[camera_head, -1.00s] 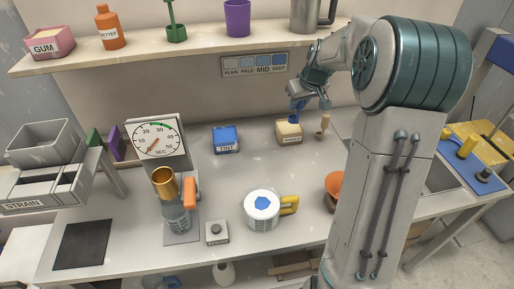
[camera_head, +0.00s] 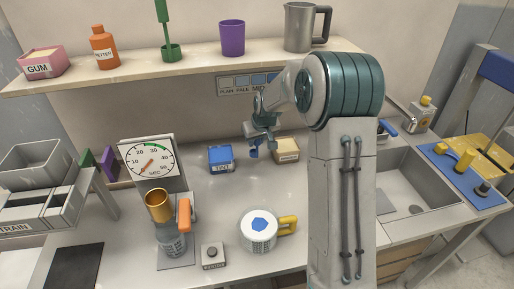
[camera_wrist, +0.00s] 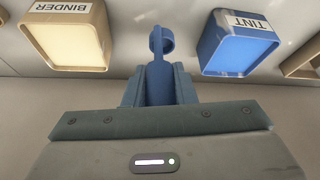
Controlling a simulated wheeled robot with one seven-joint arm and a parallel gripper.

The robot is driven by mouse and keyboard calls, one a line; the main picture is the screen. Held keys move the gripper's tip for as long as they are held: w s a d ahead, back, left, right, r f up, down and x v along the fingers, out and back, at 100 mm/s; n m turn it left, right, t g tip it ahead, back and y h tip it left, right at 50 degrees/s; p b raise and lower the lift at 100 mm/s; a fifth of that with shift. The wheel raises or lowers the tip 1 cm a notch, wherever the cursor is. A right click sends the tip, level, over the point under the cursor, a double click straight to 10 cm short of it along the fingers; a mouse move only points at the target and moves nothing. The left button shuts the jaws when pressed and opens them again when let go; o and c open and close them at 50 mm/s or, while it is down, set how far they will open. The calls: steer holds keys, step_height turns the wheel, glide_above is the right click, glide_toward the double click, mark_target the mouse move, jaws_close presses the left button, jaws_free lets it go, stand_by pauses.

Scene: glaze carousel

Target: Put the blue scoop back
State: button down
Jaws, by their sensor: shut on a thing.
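My gripper (camera_head: 263,137) hangs above the counter and is shut on the blue scoop (camera_head: 254,151), whose bowl points down. In the wrist view the blue scoop (camera_wrist: 160,45) stands out from between the shut fingers (camera_wrist: 158,88). The blue TINT box (camera_head: 221,158) stands on the counter just left of the scoop in the head view; it also shows in the wrist view (camera_wrist: 238,45). The cream BINDER box (camera_head: 286,150) stands just to the right, and in the wrist view (camera_wrist: 67,34) at the left. The scoop appears in the gap between the boxes, touching neither.
A timer dial (camera_head: 149,160), a brass cup on a mixer (camera_head: 159,206) and a white pot with a yellow handle (camera_head: 258,230) stand on the counter. A shelf (camera_head: 200,63) with bottles and cups runs above. A sink (camera_head: 415,195) lies right of my arm.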

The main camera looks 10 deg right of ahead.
mark_target(258, 147)
steer(key=shift+f, duration=1.9)
steer(key=shift+f, duration=0.25)
steer(key=c, duration=1.2)
jaws_free()
steer(key=shift+r, duration=0.1)
